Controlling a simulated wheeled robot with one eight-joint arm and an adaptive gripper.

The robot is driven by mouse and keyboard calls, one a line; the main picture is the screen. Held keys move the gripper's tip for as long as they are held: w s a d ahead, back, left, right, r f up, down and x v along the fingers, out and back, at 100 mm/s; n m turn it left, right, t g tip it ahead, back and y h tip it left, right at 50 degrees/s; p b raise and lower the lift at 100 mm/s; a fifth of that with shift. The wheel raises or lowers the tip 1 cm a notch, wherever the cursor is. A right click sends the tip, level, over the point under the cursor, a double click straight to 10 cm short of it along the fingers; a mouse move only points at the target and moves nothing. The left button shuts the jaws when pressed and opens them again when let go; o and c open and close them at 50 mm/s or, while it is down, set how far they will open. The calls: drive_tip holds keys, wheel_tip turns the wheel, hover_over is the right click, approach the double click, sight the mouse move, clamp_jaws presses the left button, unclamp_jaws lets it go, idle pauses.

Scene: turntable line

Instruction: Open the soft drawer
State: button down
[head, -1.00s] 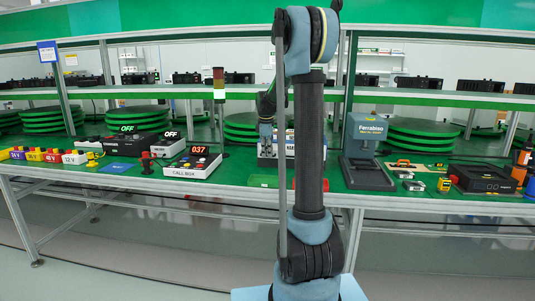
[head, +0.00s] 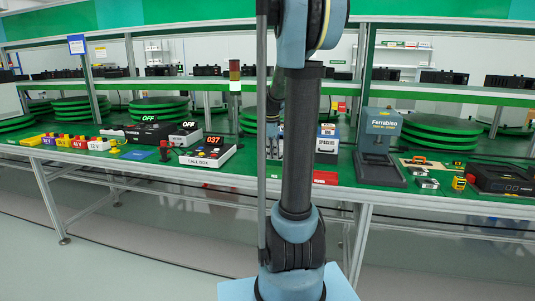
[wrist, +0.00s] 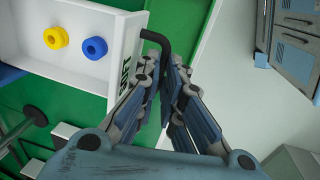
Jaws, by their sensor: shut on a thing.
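In the wrist view, a white open-topped drawer (wrist: 75,18) stands pulled out, with its inside showing. A black bent handle (wrist: 158,38) sticks out from the front. My gripper (wrist: 166,68) is shut on this handle, its fingers close together around the handle's lower end. In the head view my gripper (head: 273,148) is mostly behind my arm, and the drawer cannot be made out.
The green bench carries a call box (head: 208,153) left of my arm, and a white-and-blue box (head: 327,145) and a grey press (head: 380,150) to the right. Green turntables stand behind. The floor in front of the bench is clear.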

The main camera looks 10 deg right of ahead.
drive_tip(key=shift+a, duration=0.15)
drive_tip(key=c, duration=2)
unclamp_jaws()
wheel_tip(320, 180, up, 12)
drive_tip(key=s, duration=0.1)
drive_tip(key=shift+s+a+f, duration=0.2)
drive_tip(key=shift+s+a, duration=0.15)
drive_tip(key=shift+a, duration=0.05)
drive_tip(key=s+a+f+m, duration=0.3)
drive_tip(key=s+f+m, duration=0.3)
drive_tip(key=s+f, duration=0.5)
drive_tip(key=s+a+f+m, duration=0.3)
drive_tip(key=s+f+m, duration=0.3)
drive_tip(key=s+f, duration=0.5)
drive_tip(key=s, duration=0.7)
drive_tip(key=shift+s+m+y, duration=0.3)
drive_tip(key=shift+s+y, duration=0.05)
drive_tip(key=shift+y, duration=0.05)
